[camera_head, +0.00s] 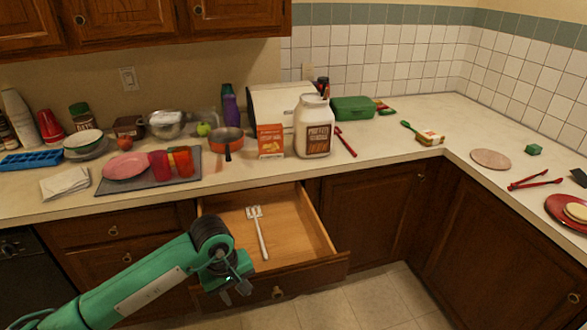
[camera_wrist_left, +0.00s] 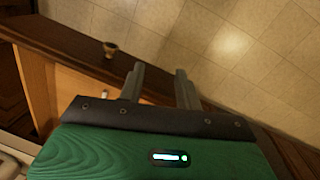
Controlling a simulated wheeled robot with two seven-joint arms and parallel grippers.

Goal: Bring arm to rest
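My left arm is green and comes in from the lower left in the head view. Its left gripper (camera_head: 235,291) points down over the left front part of the open drawer (camera_head: 318,262). In the left wrist view the two fingers of the left gripper (camera_wrist_left: 160,82) stand apart with nothing between them. A white slotted spatula (camera_head: 262,232) lies in the drawer, to the right of the gripper and apart from it. My right gripper is not in view.
The drawer front with its knob (camera_wrist_left: 110,49) is close to the left gripper. The counter (camera_head: 395,153) above holds a pink plate (camera_head: 127,166), a pan (camera_head: 227,138), a powder jar (camera_head: 313,127) and other clutter. The tiled floor (camera_head: 370,300) is clear.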

